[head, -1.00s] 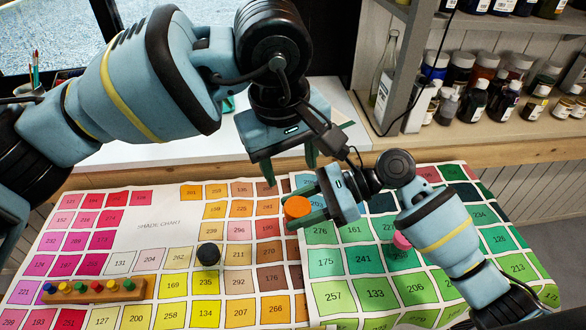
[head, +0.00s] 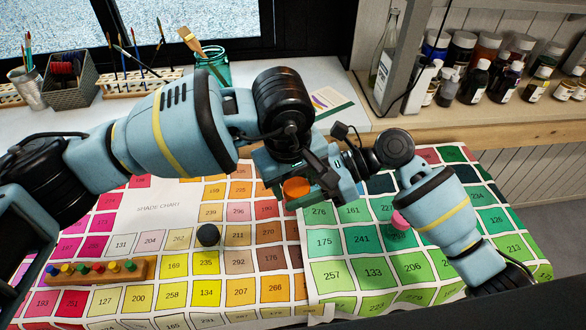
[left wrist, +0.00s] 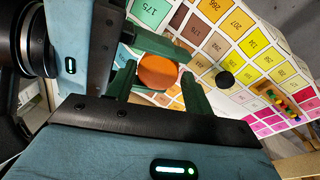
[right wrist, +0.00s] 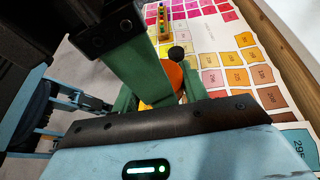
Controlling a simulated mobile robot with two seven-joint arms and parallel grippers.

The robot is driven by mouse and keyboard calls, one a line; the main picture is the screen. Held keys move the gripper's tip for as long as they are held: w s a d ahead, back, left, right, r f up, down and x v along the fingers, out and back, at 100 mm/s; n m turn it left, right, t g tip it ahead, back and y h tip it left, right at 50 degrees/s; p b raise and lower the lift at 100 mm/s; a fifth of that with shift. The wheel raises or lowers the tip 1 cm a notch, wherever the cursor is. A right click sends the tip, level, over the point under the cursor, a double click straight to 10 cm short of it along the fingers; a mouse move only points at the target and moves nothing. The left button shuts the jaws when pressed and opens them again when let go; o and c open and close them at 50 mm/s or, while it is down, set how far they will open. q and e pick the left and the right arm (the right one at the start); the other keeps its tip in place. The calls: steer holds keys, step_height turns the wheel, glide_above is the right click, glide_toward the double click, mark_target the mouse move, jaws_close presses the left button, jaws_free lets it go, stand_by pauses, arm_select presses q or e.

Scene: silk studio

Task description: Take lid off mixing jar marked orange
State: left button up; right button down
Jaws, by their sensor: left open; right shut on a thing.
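The jar's orange lid (head: 297,188) shows between my two grippers above the shade chart; the jar body is hidden by the fingers. My right gripper (head: 312,196) comes in from the right and is shut on the mixing jar. My left gripper (head: 287,180) is just above and behind the lid, its fingers partly hidden by its own arm. In the left wrist view the orange lid (left wrist: 158,72) lies between the open green fingers. In the right wrist view the orange lid (right wrist: 172,76) is partly covered by a green finger.
A dark round-topped thing (head: 208,235) stands on the shade chart (head: 150,212), with a pink-topped one (head: 399,221) at right. A wooden rack of coloured pegs (head: 98,270) lies at left. Brush holders and a teal jar (head: 213,72) stand on the sill behind.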

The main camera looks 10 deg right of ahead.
arm_select(q)
steer(key=shift+f, duration=0.3)
steer(key=shift+c, duration=0.4)
steer(key=c, duration=0.7)
steer(key=o, duration=1.1)
steer(key=shift+d+r, duration=0.1)
steer(key=shift+r, duration=2.25)
